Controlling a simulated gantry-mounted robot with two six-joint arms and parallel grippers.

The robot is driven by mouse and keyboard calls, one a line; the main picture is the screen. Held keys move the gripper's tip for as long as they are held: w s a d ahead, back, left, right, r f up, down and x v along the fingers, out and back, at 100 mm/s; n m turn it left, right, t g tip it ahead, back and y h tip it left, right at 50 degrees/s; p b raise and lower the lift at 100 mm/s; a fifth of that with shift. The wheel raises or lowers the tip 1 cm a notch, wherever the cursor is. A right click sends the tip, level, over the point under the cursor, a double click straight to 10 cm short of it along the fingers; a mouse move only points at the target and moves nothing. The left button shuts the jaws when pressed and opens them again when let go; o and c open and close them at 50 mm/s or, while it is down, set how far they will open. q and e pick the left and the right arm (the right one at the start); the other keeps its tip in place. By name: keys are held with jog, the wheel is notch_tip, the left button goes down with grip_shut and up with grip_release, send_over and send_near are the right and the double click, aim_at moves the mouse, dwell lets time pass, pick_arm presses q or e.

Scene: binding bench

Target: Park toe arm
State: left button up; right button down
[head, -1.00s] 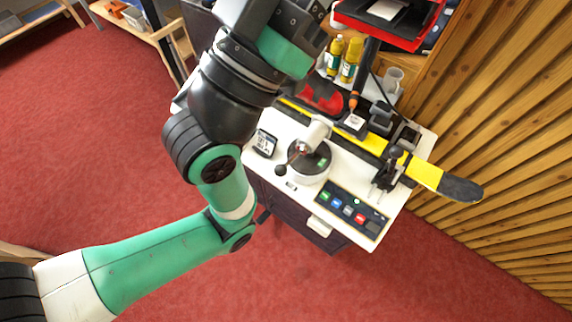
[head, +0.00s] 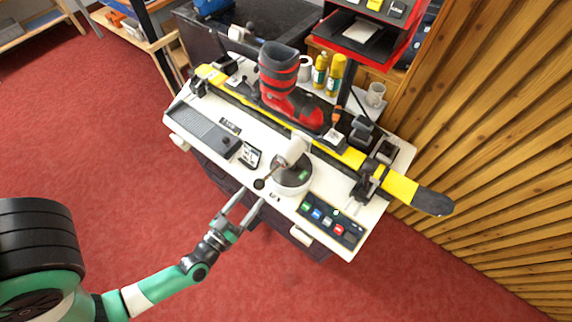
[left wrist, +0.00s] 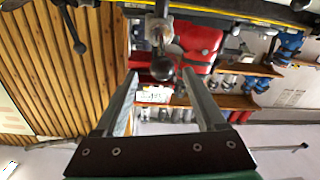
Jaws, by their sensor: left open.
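What looks like the toe arm is a white swivel arm (head: 291,151) on a round white base with a dark top (head: 292,179), near the bench's front edge. Its lever ends in a black ball knob (head: 259,184), pointing front-left. My left gripper (head: 252,196) is open, fingers reaching from the front toward the knob. In the left wrist view the ball knob (left wrist: 162,69) appears between the fingertips (left wrist: 160,78), with gaps to both sides. I cannot tell whether it lies at fingertip depth. My right gripper is not in view.
A yellow ski (head: 398,185) lies across the white bench with a red and black boot (head: 288,98) on it. A button panel (head: 331,220) is right of the base; a small display (head: 249,155) is left. Bottles (head: 335,75) stand behind. Red floor in front is free.

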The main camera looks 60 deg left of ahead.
aim_at(269, 174)
pick_arm(q)
jog(key=x, duration=1.1)
jog(key=shift+a+f+b, duration=0.1)
jog(key=shift+a+b, duration=0.1)
jog(key=shift+b, duration=0.1)
jog(key=shift+c, duration=0.2)
grip_shut()
dwell(0.8)
